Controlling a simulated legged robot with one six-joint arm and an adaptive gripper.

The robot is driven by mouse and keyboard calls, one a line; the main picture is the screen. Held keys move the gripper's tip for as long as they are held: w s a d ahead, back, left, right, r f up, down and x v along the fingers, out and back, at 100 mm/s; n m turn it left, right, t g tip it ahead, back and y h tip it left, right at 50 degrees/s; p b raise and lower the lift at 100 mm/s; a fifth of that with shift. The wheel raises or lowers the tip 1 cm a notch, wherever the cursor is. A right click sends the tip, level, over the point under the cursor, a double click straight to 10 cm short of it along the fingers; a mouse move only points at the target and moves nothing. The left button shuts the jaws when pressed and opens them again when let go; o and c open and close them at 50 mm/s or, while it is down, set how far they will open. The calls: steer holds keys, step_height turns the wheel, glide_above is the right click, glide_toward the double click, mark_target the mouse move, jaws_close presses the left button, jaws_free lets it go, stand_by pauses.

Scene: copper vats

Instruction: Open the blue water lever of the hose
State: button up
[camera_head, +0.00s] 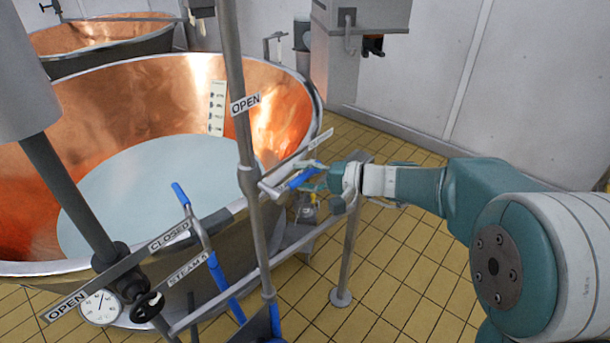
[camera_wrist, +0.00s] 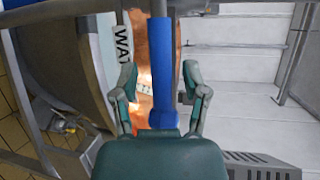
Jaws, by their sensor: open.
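The blue water lever (camera_head: 302,179) is a short blue handle on the metal pipework beside the copper vat, right of the vertical pipe. In the wrist view the lever (camera_wrist: 161,65) runs down the middle of the picture, between my two fingers. My gripper (camera_head: 316,181) is open at the lever's right end; it also shows in the wrist view (camera_wrist: 159,84) with a finger on each side and visible gaps. A label (camera_wrist: 122,45) reading "WA…" is partly hidden by the pipe. The hose itself cannot be made out clearly.
The copper vat (camera_head: 292,105) with pale liquid fills the left. Other blue handles (camera_head: 226,288) sit lower left. A metal post (camera_head: 347,250) stands below. Tiled floor (camera_head: 400,270) is clear at right.

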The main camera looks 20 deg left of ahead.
steer(key=shift+a, duration=0.1)
steer(key=shift+c, duration=0.3)
steer(key=c, duration=0.5)
jaws_close()
